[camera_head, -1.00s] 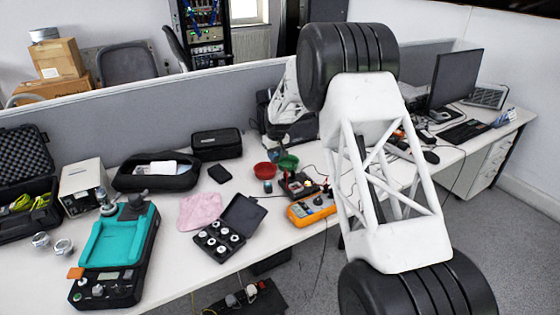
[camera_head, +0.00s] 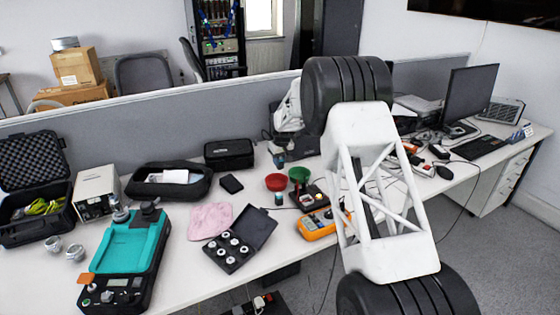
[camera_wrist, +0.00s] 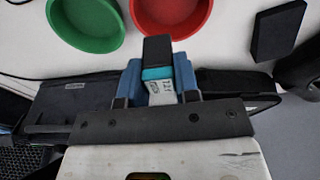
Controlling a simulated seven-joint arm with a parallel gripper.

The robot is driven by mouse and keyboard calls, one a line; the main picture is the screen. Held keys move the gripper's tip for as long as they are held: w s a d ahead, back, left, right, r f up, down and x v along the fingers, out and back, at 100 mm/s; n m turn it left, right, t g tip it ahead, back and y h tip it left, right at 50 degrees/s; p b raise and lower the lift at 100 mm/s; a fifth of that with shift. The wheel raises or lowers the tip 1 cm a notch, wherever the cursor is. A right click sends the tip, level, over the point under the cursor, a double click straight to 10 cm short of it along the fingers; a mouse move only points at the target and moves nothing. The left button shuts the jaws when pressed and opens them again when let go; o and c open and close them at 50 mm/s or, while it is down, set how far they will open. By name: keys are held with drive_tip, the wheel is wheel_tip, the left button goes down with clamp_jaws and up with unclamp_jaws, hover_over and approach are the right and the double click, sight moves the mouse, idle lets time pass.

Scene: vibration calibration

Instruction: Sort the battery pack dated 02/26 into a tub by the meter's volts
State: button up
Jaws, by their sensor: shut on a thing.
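My gripper (camera_wrist: 159,85) is shut on a battery pack (camera_wrist: 160,80) with a black end, a teal band and a pale label. The label's writing is too small to read. In the head view my gripper (camera_head: 278,156) is small, behind the tubs. The red tub (camera_head: 277,182) and green tub (camera_head: 299,174) stand side by side on the desk. They also show at the top of the wrist view, red (camera_wrist: 170,32) and green (camera_wrist: 87,40), beyond the pack. The orange meter (camera_head: 314,225) lies in front of the tubs; its reading is not legible. A small dark pack-like object (camera_head: 278,199) stands before the red tub.
A dark tester with leads (camera_head: 309,196) sits between tubs and meter. An open weight case (camera_head: 236,243), pink cloth (camera_head: 211,220) and teal-topped device (camera_head: 128,246) lie left. A black case (camera_head: 229,154) and the grey partition (camera_head: 150,117) stand behind.

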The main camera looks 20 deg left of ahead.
drive_tip(key=shift+f, duration=0.15)
drive_tip(key=shift+f, duration=3.15)
drive_tip(key=o, duration=1.1)
drive_tip(key=shift+r, duration=0.1)
drive_tip(key=shift+r, duration=3.9)
